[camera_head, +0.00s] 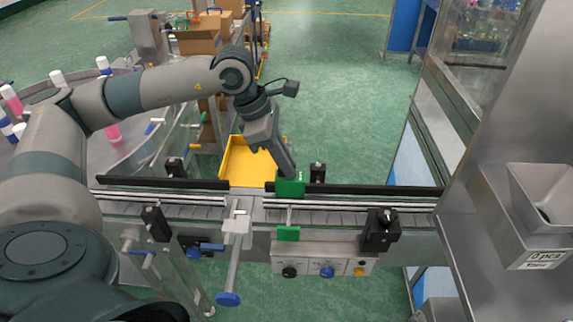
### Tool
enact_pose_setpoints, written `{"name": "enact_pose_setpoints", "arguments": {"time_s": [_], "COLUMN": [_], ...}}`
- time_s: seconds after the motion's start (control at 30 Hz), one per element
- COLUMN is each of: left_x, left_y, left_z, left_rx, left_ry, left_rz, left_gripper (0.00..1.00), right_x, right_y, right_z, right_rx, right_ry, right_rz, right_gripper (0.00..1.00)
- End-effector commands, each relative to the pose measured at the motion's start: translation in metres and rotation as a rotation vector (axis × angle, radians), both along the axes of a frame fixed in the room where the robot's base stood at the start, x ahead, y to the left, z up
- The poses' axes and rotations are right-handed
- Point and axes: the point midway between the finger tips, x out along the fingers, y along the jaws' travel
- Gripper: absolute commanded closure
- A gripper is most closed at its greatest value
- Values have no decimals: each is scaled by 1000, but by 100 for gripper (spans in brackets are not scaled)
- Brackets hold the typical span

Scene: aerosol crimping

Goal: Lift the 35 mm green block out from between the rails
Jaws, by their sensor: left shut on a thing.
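A green block (290,187) shows at the rear rail of the conveyor, near the middle of the picture. My left gripper (291,173) reaches down from above and behind and is shut on this block. The block looks upright; its lower edge is near the silver rails (350,202), and I cannot tell whether it touches the belt. A second green piece (288,233) sits lower down at the conveyor's front side, below a thin rod. My right gripper is not in view.
Black rear guide rails (160,183) run on both sides of the block. Black clamps (317,172) stand close by. A white bracket with a blue knob (229,299) is at the front left. A yellow bin (243,160) lies behind. A steel machine (510,240) stands at right.

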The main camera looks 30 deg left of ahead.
Motion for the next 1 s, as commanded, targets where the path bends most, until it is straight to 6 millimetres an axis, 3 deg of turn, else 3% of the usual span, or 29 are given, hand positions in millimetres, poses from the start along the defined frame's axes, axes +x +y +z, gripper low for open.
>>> {"name": "enact_pose_setpoints", "arguments": {"time_s": [1.0], "left_x": [0], "left_y": [0], "left_z": [49], "left_rx": [0], "left_ry": [-1], "left_rz": [0], "left_gripper": [100], "right_x": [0], "right_y": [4], "right_z": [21], "right_rx": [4], "right_ry": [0], "right_rz": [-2], "right_gripper": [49]}}
